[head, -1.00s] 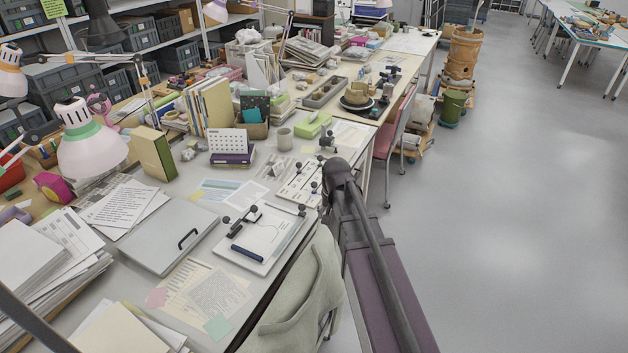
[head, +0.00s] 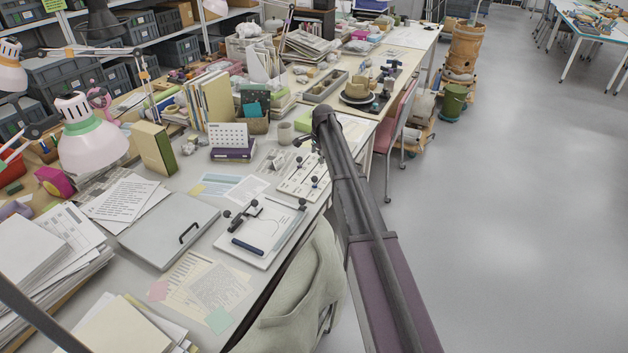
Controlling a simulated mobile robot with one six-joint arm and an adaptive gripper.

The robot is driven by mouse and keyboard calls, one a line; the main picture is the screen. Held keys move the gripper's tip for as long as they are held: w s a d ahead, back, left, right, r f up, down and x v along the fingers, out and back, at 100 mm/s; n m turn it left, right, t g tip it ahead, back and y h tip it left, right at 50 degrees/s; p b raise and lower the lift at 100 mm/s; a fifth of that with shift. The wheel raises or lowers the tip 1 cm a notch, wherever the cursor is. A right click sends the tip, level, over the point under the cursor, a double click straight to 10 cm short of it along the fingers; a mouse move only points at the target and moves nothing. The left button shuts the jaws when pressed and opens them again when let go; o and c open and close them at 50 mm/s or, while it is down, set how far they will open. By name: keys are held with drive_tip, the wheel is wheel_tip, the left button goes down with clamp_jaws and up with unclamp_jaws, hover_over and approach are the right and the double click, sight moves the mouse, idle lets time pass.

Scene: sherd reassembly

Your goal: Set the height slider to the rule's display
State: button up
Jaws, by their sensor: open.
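A white panel (head: 304,176) with slots and small dark knobs (head: 314,181) lies on the near desk, partly behind my arm. It looks like a slider panel, but I cannot read its marks or tell which knob is the height slider. In front of it is a white board (head: 262,236) with a drawn outline, black knobbed fittings and a dark blue bar (head: 247,247). I cannot make out a rule's display. My gripper (head: 302,141) shows only as a small dark part past the arm's end, above the panel's far side. It is open, and nothing is seen in it.
A grey flat case (head: 168,230) with a black handle lies left of the board. Papers (head: 205,285) lie in front. A draped chair (head: 295,290) is at the desk's front edge. The floor at right is clear.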

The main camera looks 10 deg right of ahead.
sight(315, 177)
drive_tip(key=shift+f, duration=0.1)
idle(0.3)
drive_tip(key=f+b, duration=0.4)
drive_tip(key=w+f+b, duration=0.1)
drive_tip(key=f+b, duration=0.4)
drive_tip(key=w+a+f+b, duration=0.1)
drive_tip(key=f+b, duration=0.3)
drive_tip(key=shift+w+f+b, duration=0.2)
drive_tip(key=shift+b, duration=0.1)
idle(0.5)
drive_tip(key=shift+c, duration=0.2)
clamp_jaws()
